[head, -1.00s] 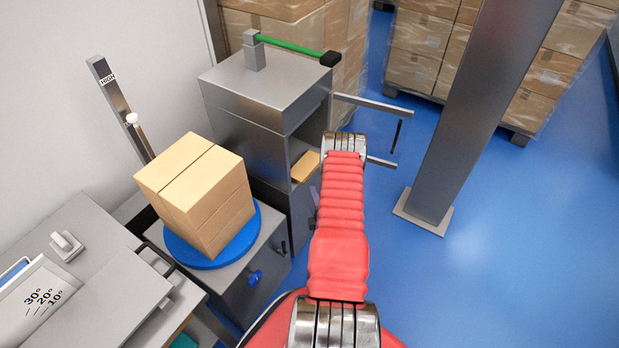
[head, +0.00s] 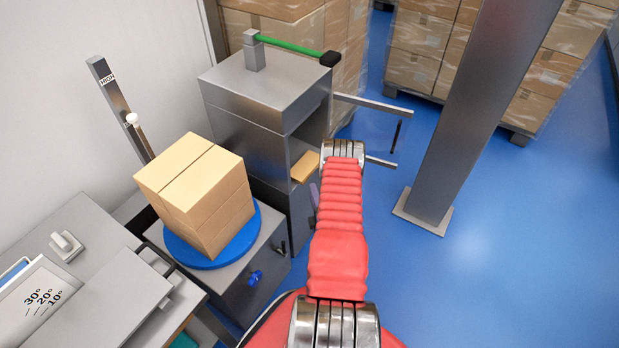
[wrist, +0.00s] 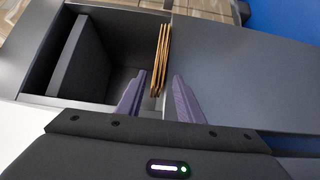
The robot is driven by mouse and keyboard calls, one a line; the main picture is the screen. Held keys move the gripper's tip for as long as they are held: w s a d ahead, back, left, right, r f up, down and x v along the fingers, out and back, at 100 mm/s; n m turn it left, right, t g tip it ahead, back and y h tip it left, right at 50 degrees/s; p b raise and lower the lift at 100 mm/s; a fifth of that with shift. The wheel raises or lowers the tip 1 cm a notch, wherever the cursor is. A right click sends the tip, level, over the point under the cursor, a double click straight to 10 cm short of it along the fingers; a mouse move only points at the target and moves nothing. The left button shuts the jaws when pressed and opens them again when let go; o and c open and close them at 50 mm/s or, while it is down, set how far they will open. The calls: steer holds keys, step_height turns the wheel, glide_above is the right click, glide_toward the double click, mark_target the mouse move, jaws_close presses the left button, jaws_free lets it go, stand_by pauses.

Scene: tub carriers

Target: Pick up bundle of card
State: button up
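The bundle of card (wrist: 162,55) is a few thin tan sheets standing on edge in a dark open compartment in the wrist view. A tan piece in the grey machine's opening (head: 305,167) in the head view looks like the same bundle. My gripper (wrist: 160,75) has two purple fingers, which are apart. The bundle lies between them in the picture, with gaps on both sides. I cannot tell how far the fingertips reach down beside it. In the head view my red arm hides most of the gripper; only a purple sliver shows.
A tan carton (head: 205,195) sits on a blue turntable (head: 262,215) left of the grey machine (head: 265,80). A green-handled lever (head: 290,45) tops the machine. Metal rails (head: 375,103) stick out at its right. A grey post (head: 480,110) stands on open blue floor.

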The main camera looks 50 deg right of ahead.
mark_target(309, 176)
steer(key=shift+x, duration=3.75)
jaws_close()
steer(key=shift+r, duration=0.1)
step_height(309, 176, up, 2)
steer(key=shift+r, duration=0.2)
steer(key=s+a+r, duration=0.5)
steer(key=s+a, duration=0.4)
steer(key=s, duration=0.1)
steer(key=shift+s, duration=0.35)
